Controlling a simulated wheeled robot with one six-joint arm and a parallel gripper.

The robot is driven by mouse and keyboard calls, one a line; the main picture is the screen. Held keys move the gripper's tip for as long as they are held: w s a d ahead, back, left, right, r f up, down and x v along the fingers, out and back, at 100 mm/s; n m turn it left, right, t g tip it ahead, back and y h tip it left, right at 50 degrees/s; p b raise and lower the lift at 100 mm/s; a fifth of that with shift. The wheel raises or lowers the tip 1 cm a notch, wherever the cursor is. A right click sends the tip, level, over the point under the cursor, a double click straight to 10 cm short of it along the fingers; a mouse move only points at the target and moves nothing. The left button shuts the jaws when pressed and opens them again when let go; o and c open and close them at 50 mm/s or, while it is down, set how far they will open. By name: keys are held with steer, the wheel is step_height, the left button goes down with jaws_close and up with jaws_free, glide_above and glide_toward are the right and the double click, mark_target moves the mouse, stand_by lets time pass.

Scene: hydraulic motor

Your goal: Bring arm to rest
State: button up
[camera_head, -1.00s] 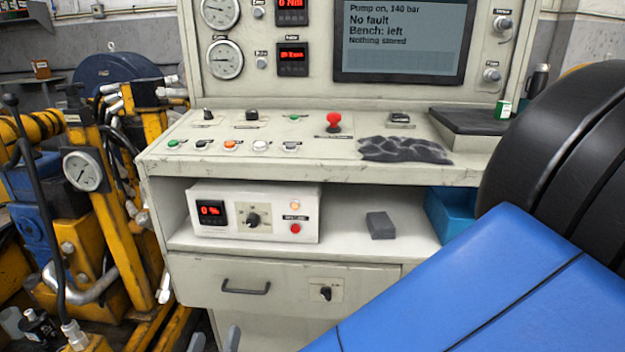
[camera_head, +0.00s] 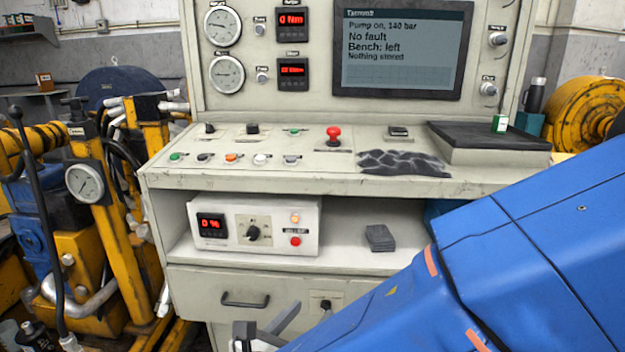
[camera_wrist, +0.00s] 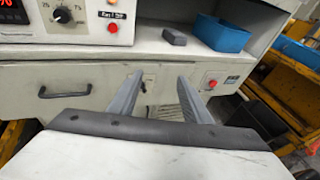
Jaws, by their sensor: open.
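My arm (camera_head: 510,250) is the blue bulk across the lower right of the head view. My gripper (camera_head: 262,325) shows at the bottom of that view, low in front of the console's drawer (camera_head: 200,285). In the wrist view my gripper (camera_wrist: 158,98) has two grey fingers apart with nothing between them. It faces the console front below the shelf, and I see no contact with it.
The control console (camera_head: 300,185) stands ahead, with gauges, buttons and a screen (camera_head: 400,50) reading "Pump on, 140 bar". A white control box (camera_head: 255,228) and a grey block (camera_head: 380,238) sit on its shelf. A blue bin (camera_wrist: 220,35) is beside the block. Yellow machinery (camera_head: 95,240) stands at left.

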steer(key=d+f+m+g, duration=0.3)
steer(key=d+m+g, duration=0.85)
steer(key=d, duration=1.05)
steer(key=s+d+m+t+y, duration=0.1)
steer(key=s+d+m+y, duration=0.2)
steer(key=m, duration=0.7)
steer(key=s+d+r+m+t+y, duration=0.1)
steer(key=d+m, duration=0.4)
steer(key=m, duration=0.5)
steer(key=shift+s+r+t+y, duration=0.3)
steer(key=shift+s+t+y, duration=0.15)
steer(key=shift+s+y, duration=0.65)
steer(key=shift+w, duration=0.2)
steer(key=shift+c, duration=0.6)
